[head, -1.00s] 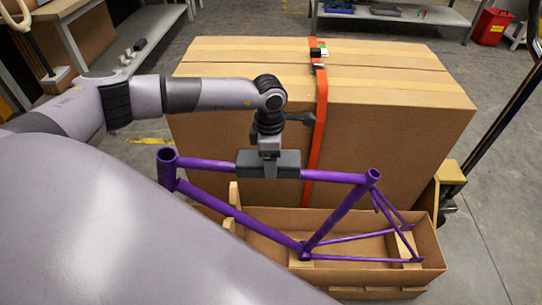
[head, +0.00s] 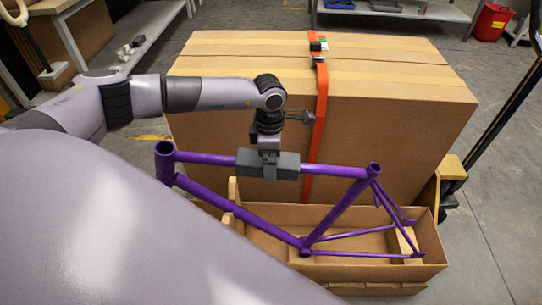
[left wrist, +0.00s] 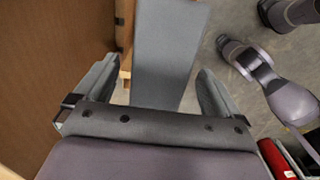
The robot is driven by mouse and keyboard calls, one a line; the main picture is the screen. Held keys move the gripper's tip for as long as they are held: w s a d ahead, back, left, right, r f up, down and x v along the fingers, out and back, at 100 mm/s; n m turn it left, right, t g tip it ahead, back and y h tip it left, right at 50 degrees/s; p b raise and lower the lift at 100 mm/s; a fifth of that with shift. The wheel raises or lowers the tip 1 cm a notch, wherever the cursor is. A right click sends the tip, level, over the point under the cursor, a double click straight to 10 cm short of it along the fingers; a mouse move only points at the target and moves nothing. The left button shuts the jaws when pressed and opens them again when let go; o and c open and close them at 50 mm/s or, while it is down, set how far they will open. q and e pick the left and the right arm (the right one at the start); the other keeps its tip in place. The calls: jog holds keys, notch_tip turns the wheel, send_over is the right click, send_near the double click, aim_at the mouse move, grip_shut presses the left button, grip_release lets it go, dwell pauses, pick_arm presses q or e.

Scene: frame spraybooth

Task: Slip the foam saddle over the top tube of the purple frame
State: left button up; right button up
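The purple frame (head: 340,212) stands in a cardboard tray, its top tube running left to right. The foam saddle (head: 287,167), a dark grey block, sits on the middle of the top tube, which comes out at both its ends. My left gripper (head: 269,172) is above the saddle, fingers pointing down beside it. In the left wrist view the saddle (left wrist: 165,50) lies between the spread fingers (left wrist: 160,85), with a gap showing beside it. The saddle's underside is hidden. My right gripper is not in view.
A large carton (head: 400,110) with an orange strap (head: 321,90) stands right behind the frame. The tray (head: 432,245) has wooden supports. A bench (head: 152,35) is at the back left.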

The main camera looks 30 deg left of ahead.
pick_arm(q)
jog(key=shift+a+r, duration=0.1)
jog(key=shift+r, duration=3.5)
